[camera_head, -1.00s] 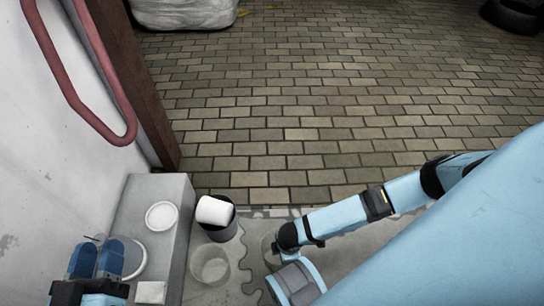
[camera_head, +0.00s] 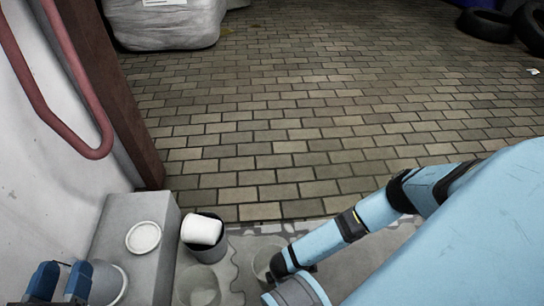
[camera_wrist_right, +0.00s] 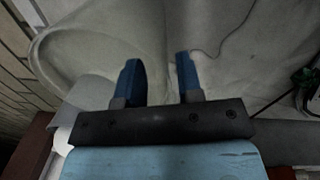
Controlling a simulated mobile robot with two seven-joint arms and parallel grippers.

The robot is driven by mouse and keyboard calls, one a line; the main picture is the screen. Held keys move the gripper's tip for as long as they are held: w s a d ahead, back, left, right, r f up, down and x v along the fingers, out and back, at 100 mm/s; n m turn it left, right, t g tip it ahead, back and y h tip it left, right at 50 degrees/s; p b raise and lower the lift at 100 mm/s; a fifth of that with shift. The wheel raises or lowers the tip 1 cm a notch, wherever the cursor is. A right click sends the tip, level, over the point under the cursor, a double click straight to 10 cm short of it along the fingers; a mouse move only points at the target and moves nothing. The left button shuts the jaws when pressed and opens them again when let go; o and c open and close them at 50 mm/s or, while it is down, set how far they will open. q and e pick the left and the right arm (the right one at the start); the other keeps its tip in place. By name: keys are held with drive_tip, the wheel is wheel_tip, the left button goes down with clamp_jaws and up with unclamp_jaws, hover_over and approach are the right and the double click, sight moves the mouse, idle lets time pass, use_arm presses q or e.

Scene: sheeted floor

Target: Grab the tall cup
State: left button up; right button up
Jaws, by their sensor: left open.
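My left gripper (camera_head: 60,266) is open at the bottom left of the head view, its blue fingers apart. A pale grey round cup (camera_head: 108,284) stands just right of its fingers; I cannot tell whether they touch. A dark grey cup (camera_head: 207,250) with a white cylinder (camera_head: 202,229) in its mouth stands further right. A translucent cup (camera_head: 198,287) stands nearer. I cannot tell which cup is the tall one. My right gripper (camera_wrist_right: 160,78) shows open in the right wrist view, over a pale surface with a large rounded rim. Nothing is clearly between its fingers.
A grey block (camera_head: 160,215) carries a white round lid or dish (camera_head: 143,237). Another clear round container (camera_head: 265,262) is partly hidden by my right arm. A red rail (camera_head: 60,110) runs along the left wall. The paved floor (camera_head: 300,120) beyond is open.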

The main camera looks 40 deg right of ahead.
wheel_tip(320, 180, down, 2)
drive_tip(key=shift+f+b, duration=0.1)
drive_tip(key=shift+b, duration=0.2)
clamp_jaws()
